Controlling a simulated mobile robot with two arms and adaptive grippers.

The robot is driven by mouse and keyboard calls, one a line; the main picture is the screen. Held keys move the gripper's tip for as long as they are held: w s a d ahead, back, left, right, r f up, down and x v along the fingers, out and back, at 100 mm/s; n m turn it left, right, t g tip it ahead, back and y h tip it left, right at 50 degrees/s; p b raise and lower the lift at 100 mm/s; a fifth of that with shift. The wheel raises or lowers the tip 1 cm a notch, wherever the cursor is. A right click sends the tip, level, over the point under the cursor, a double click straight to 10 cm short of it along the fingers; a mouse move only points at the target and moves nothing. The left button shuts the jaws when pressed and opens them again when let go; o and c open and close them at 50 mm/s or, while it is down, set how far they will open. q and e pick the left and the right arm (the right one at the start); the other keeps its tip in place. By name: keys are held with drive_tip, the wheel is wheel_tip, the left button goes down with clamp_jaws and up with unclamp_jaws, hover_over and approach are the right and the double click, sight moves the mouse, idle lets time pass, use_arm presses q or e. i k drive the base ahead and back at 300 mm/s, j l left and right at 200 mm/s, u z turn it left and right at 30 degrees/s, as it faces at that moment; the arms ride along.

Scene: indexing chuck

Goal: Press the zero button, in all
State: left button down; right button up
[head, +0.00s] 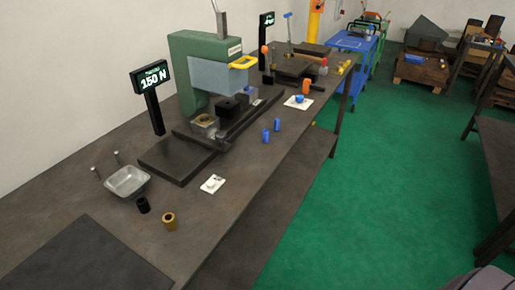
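No control in the head view carries a readable zero label, so I cannot tell which one is the zero button. A small white plate (212,184) with tiny raised details lies near the front edge of the bench, right of the dark press base. A dark display (152,79) on a post reads "150 N" in pale green, with small unreadable text above. A second dark display (267,19) stands farther back; its text is too small to read. Neither of my grippers shows in this view.
A green press (190,62) with a dark base (180,159) stands on the long bench. A metal tray (127,181), a black cylinder (143,205) and a brass ring (169,221) lie nearer. Blue cylinders (277,125) stand near the edge. The green floor (385,190) is open.

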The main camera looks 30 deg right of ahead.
sight(210, 183)
drive_tip(key=i+l, duration=0.1)
drive_tip(key=l, duration=0.25)
drive_tip(key=i+l, duration=0.1)
drive_tip(key=l, duration=0.25)
drive_tip(key=i+l, duration=0.1)
drive_tip(key=l, duration=0.25)
drive_tip(key=i+l, duration=0.1)
drive_tip(key=l, duration=0.25)
